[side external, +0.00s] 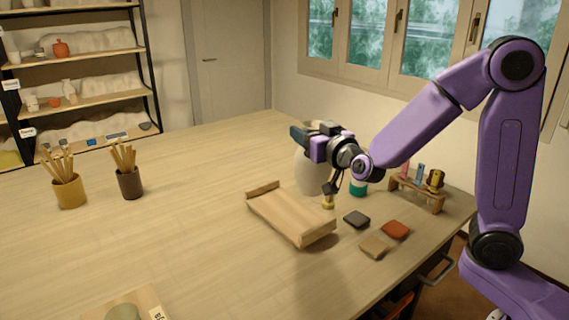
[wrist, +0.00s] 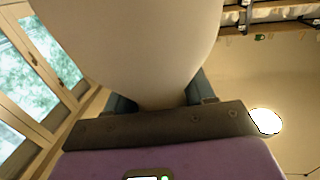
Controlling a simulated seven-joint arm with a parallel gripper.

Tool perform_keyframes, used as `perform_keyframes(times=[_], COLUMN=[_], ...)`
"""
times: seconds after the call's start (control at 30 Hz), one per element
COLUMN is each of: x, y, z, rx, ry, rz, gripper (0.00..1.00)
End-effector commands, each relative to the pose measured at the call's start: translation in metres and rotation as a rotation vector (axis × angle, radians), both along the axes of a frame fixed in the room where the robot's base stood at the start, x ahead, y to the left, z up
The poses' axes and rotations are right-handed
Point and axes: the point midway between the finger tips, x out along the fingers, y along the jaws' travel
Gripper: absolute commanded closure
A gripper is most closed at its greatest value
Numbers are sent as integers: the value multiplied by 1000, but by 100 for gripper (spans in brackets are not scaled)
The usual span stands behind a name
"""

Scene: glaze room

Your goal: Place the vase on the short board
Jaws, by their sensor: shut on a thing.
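The vase (side external: 311,178) is pale and round-bodied, and it looks upright. It fills the top of the wrist view (wrist: 135,40). My gripper (side external: 298,137) is shut on its narrower part; in the wrist view the blue-grey fingers (wrist: 160,103) lie on either side of it. The short board (side external: 285,213) is light wood with a raised strip at each end and lies on the table. In the side view the vase appears just behind the board's far long edge. I cannot tell whether its base is raised or touching anything. My gripper hides part of the vase.
A yellow pot (side external: 69,192) and a dark pot (side external: 130,184) of tools stand left. Dark (side external: 357,219), red (side external: 395,230) and tan (side external: 374,246) tiles lie right of the board, near a small rack (side external: 418,194). A green-banded jar (side external: 358,187) stands behind. The table's middle left is clear.

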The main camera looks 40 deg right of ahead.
Motion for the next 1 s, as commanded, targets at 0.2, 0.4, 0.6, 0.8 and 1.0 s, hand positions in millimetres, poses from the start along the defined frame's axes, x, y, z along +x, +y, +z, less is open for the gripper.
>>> perform_keyframes(times=[0.2, 0.4, 0.6, 0.8, 1.0], x=[33, 53, 71, 79, 85], y=[3, 5, 7, 8, 8], z=[-14, -38, -59, -67, -85], rx=[0, -2, -1, 0, -2], ry=[-3, -1, -3, -6, -2], rz=[-2, -1, -1, 0, -1], gripper=[100, 100, 100, 100, 100])
